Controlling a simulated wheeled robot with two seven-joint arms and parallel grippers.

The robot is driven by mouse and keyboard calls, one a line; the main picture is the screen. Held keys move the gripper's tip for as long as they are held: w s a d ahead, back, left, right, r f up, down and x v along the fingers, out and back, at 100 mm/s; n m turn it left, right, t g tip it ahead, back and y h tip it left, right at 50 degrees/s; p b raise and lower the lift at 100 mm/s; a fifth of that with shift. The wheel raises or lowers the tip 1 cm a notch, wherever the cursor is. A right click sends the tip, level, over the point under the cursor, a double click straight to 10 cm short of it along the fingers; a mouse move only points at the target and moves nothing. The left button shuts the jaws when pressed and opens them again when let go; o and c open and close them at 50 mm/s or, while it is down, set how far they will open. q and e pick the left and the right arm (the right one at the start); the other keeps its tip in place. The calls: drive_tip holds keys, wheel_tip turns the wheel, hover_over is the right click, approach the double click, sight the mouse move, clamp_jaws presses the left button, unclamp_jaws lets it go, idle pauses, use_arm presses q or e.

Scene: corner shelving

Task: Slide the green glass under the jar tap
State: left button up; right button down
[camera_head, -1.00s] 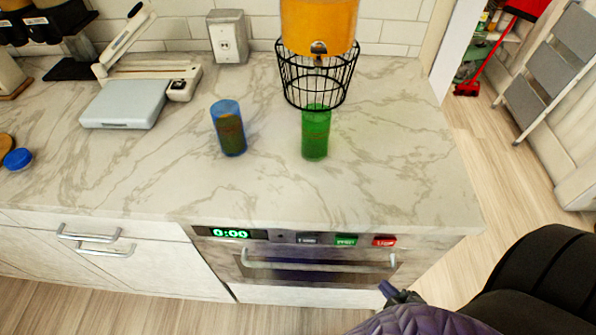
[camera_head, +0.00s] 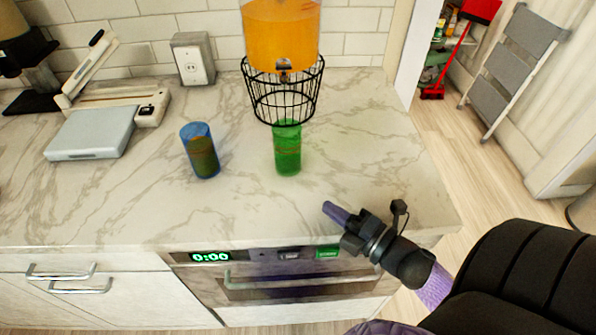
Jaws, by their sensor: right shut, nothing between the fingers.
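The green glass (camera_head: 288,150) stands upright on the marble counter, in front of the black wire stand (camera_head: 284,97). The orange drink jar (camera_head: 280,35) rests on that stand, with its tap (camera_head: 283,67) low on the front. The glass's top edge overlaps the stand's front in the picture; I cannot tell the exact gap. My right gripper (camera_head: 329,208) is shut and empty above the counter's front edge, to the right and nearer than the green glass, apart from it. My left gripper is not in view.
A blue glass (camera_head: 201,150) with dark contents stands left of the green glass. A pale blue scale-like device (camera_head: 90,132) sits further left. The counter (camera_head: 375,150) right of the green glass is clear. An oven (camera_head: 290,280) is below the front edge.

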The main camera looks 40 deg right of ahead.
approach(284, 164)
drive_tip(key=w+a, duration=0.2)
drive_tip(key=a, duration=0.1)
drive_tip(key=shift+a, duration=0.25)
drive_tip(key=w, duration=0.1)
drive_tip(key=w+d+b, duration=0.1)
drive_tip(key=w, duration=0.1)
drive_tip(key=shift+w+d, duration=0.2)
drive_tip(key=shift+d, duration=0.05)
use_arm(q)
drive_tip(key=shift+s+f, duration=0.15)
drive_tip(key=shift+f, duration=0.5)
use_arm(e)
drive_tip(key=shift+w+d, duration=0.2)
drive_tip(key=shift+w, duration=0.1)
